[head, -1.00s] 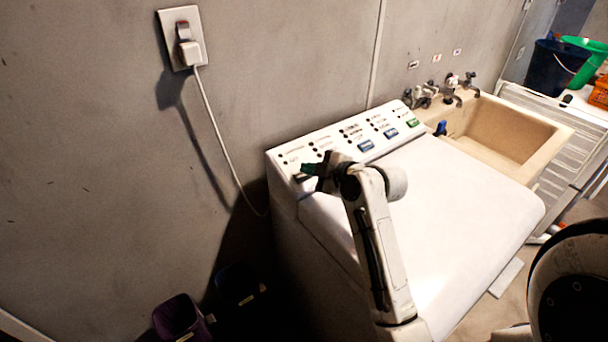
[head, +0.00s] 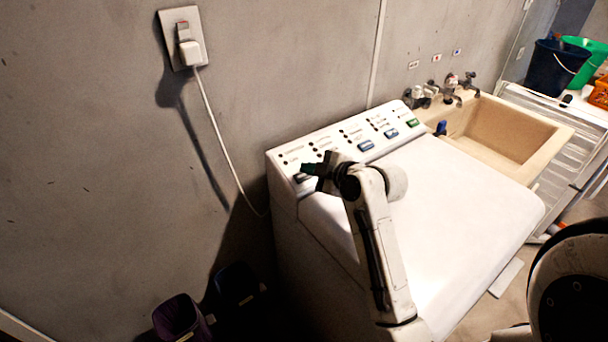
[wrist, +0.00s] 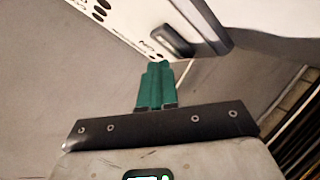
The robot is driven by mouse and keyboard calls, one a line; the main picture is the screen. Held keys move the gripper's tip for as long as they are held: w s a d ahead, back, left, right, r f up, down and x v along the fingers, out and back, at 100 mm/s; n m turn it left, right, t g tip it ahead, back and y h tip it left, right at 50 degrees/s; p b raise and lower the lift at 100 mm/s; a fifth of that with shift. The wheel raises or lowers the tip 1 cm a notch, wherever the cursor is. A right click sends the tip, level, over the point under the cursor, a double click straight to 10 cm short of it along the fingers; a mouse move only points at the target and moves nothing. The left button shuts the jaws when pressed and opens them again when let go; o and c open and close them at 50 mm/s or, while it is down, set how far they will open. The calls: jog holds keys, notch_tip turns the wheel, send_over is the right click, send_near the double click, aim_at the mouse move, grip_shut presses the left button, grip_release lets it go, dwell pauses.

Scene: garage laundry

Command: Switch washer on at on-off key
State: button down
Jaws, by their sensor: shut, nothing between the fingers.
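The white washer (head: 450,205) stands against the wall, with a sloping control panel (head: 345,137) along its back edge. The panel carries printed dots, two blue keys (head: 366,146) and a green key (head: 412,123). My gripper (head: 309,169) is shut and empty, with green fingers, over the left end of the panel. In the wrist view its fingertips (wrist: 158,66) are close to the dark key; I cannot tell whether they touch it.
A beige sink (head: 510,135) with taps (head: 445,90) adjoins the washer on the right. A plug (head: 190,53) sits in the wall socket, its cable hanging behind the washer. A purple bin (head: 180,318) and a dark bin (head: 238,285) stand on the floor to the left.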

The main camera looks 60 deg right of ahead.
jog(key=shift+f, duration=0.1)
jog(key=shift+w+f+b, duration=0.15)
jog(key=shift+f+b, duration=0.1)
jog(key=shift+b, duration=0.15)
jog(key=shift+w+d+f+b, duration=0.1)
jog(key=shift+w+f+b, duration=0.05)
jog(key=shift+f+b, duration=0.55)
dwell(1.2)
jog(key=shift+s+r+p, duration=0.3)
jog(key=shift+r+p, duration=0.45)
jog(key=shift+r, duration=0.2)
jog(key=r+p, duration=0.1)
jog(key=s+r+p, duration=0.1)
jog(key=r, duration=0.1)
jog(key=a+r+p, duration=0.1)
jog(key=shift+s+r+p, duration=0.3)
jog(key=shift+s, duration=0.1)
